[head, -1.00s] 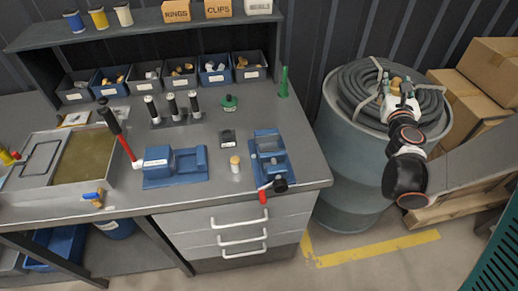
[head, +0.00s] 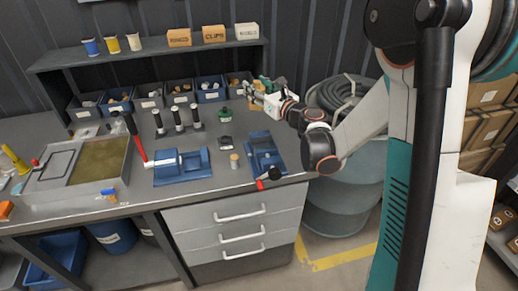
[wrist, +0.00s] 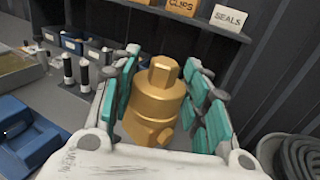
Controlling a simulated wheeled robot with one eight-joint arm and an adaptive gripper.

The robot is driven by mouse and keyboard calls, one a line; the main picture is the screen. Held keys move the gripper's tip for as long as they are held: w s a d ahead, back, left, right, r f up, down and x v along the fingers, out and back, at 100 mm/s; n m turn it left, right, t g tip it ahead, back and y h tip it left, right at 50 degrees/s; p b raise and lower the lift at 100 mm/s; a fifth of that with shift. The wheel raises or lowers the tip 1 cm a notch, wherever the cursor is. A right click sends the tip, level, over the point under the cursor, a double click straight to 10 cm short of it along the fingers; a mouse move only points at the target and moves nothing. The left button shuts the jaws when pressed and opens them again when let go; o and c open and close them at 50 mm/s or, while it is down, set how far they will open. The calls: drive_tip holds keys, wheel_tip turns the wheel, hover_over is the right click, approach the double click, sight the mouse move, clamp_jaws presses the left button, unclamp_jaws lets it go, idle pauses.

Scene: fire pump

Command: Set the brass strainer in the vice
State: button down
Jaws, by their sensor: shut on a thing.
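The brass strainer (wrist: 155,104) is between the teal-padded fingers of my gripper (wrist: 164,98) in the wrist view, with its hex end up. My gripper (head: 258,92) is shut on it. In the head view the gripper is above the back right of the bench, and the strainer is hard to make out there. The blue vice (head: 262,150) stands near the bench's right edge, in front of and below the gripper, with a red-tipped handle toward the front. No part is seen between its jaws.
A second blue fixture (head: 181,168), a small capped cylinder (head: 235,162), a dark small box (head: 226,142) and a green-based item (head: 223,116) stand on the bench. Bins (head: 181,93) line the back under a shelf (head: 145,52). A barrel with hose (head: 340,92) is at right.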

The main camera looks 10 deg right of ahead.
drive_tip(key=s+d+r+n+g+y, duration=0.1)
drive_tip(key=s+r+n+g+y, duration=0.3)
drive_tip(key=r+n+y, duration=0.15)
drive_tip(key=shift+m+y, duration=0.25)
drive_tip(key=shift+m, duration=0.2)
wheel_tip(320, 180, down, 20)
drive_tip(key=b, duration=0.6)
drive_tip(key=shift+f, duration=0.25)
drive_tip(key=shift+r, duration=0.1)
drive_tip(key=c, duration=1.3)
unclamp_jaws()
drive_tip(key=shift+f+b, duration=0.25)
drive_tip(key=shift+b, duration=0.1)
drive_tip(key=o, duration=0.4)
drive_tip(key=shift+r, duration=0.1)
